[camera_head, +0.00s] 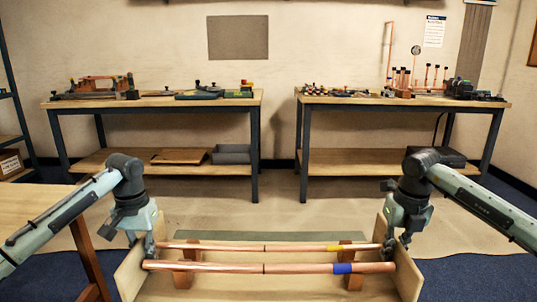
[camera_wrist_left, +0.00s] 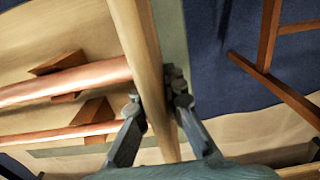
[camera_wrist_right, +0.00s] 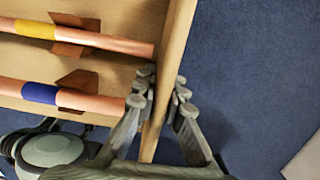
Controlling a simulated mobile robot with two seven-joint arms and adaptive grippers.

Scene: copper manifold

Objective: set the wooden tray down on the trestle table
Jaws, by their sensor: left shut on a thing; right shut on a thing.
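The wooden tray (camera_head: 129,277) hangs level in front of me, clear of the tables. Two copper pipes (camera_head: 210,267) lie across wooden blocks in it, one with a yellow band and one with a blue band. My left gripper (camera_head: 152,243) is shut on the tray's left end wall, also seen in the left wrist view (camera_wrist_left: 143,60). My right gripper (camera_head: 391,248) is shut on the right end wall, also seen in the right wrist view (camera_wrist_right: 176,50). The trestle table (camera_head: 38,212) is at the left edge, partly behind my left arm; its reddish legs show in the left wrist view (camera_wrist_left: 266,50).
Two workbenches (camera_head: 160,102) (camera_head: 400,102) with tools and copper parts stand along the back wall. A shelf (camera_head: 12,140) with a box is at the far left. Open floor (camera_head: 280,205) lies between the tray and the benches, with blue carpet at the sides.

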